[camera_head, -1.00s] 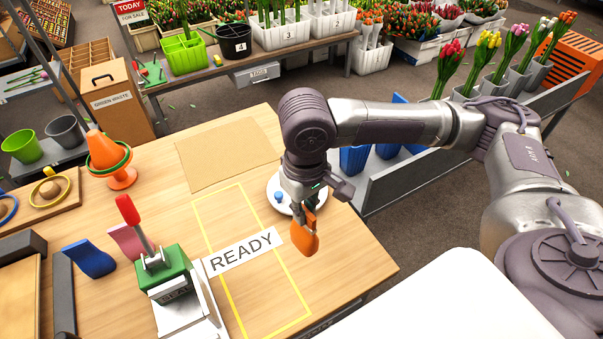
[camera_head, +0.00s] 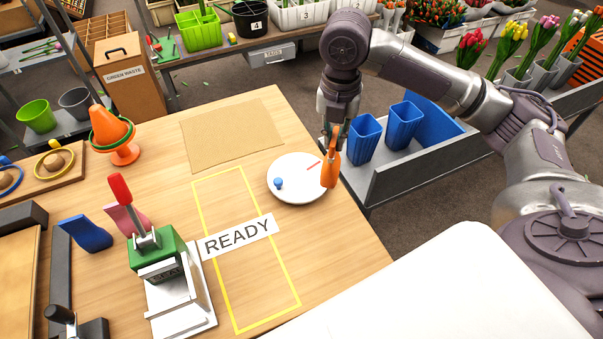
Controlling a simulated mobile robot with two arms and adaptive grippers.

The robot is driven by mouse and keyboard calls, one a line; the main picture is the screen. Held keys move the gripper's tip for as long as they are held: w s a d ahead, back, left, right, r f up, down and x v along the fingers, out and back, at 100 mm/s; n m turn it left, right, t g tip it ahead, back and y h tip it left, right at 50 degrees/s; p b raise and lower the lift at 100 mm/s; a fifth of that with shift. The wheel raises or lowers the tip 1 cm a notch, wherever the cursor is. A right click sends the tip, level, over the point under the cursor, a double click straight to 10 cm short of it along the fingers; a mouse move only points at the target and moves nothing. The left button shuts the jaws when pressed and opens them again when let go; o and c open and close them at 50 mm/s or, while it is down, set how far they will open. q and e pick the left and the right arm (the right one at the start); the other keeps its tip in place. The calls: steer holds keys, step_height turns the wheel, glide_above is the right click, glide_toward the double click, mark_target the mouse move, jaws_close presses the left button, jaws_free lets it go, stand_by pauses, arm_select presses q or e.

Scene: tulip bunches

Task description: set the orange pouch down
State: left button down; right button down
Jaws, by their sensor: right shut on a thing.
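The orange pouch (camera_head: 331,170) is held upright in my right gripper (camera_head: 335,148). The gripper is shut on its upper part and hides some of it. The pouch hangs at the right rim of the white round plate (camera_head: 285,198), near the table's right edge. I cannot tell whether it touches the plate. A blue ball (camera_head: 278,183) and a thin red mark or stick show on the plate. My left gripper is not in view.
The yellow READY outline (camera_head: 263,282) on the wooden table is bare apart from its label. A green sealer (camera_head: 157,257), blue pouch (camera_head: 86,233) and pink pouch (camera_head: 126,217) stand left. A brown sheet (camera_head: 232,135) lies behind. Blue buckets (camera_head: 402,125) stand beyond the right edge.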

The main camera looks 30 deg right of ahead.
steer(key=shift+w+d+n, duration=0.2)
steer(key=shift+n, duration=0.5)
steer(key=w+a+f+p, duration=0.1)
steer(key=w+f+p, duration=0.3)
steer(key=w+f, duration=0.7)
steer(key=shift+w+a, duration=0.15)
steer(key=shift+a, duration=0.2)
steer(key=shift+f, duration=0.1)
steer(key=c, duration=1.2)
jaws_free()
